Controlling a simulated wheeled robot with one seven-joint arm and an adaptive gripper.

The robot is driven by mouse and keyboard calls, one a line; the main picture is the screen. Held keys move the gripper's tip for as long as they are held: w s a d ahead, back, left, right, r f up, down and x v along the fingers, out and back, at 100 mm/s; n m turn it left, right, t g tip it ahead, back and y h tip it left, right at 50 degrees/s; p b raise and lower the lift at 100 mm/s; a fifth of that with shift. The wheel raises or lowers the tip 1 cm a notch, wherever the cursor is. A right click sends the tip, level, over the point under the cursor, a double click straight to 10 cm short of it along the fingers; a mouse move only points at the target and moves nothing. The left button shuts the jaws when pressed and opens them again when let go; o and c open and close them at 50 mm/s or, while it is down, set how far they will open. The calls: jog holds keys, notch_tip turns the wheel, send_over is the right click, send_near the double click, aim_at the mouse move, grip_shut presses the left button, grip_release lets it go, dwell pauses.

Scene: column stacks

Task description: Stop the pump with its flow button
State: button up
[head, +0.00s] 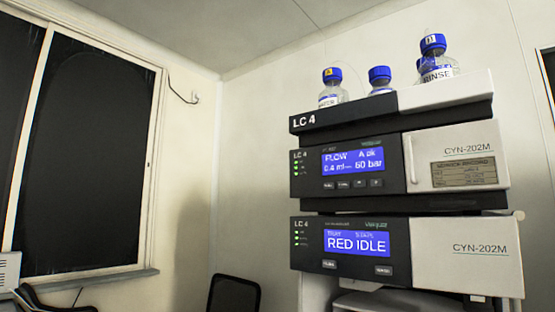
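The pump is the upper module (455,160) of the LC 4 stack, at the right. Its blue display (353,160) shows FLOW with about 0.4 ml and a pressure of 60 bar. Under the display is a row of several small dark buttons (343,185); their labels are too small to read, so I cannot tell which is the flow button. Three green lights (295,165) glow left of the display. My gripper is not in view.
Below is another module (467,260) whose display (357,242) reads RED IDLE, with two buttons. Blue-capped bottles (437,72) stand in the top tray (445,92). A black chair back (234,295) stands low centre. A dark window (90,150) is at left.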

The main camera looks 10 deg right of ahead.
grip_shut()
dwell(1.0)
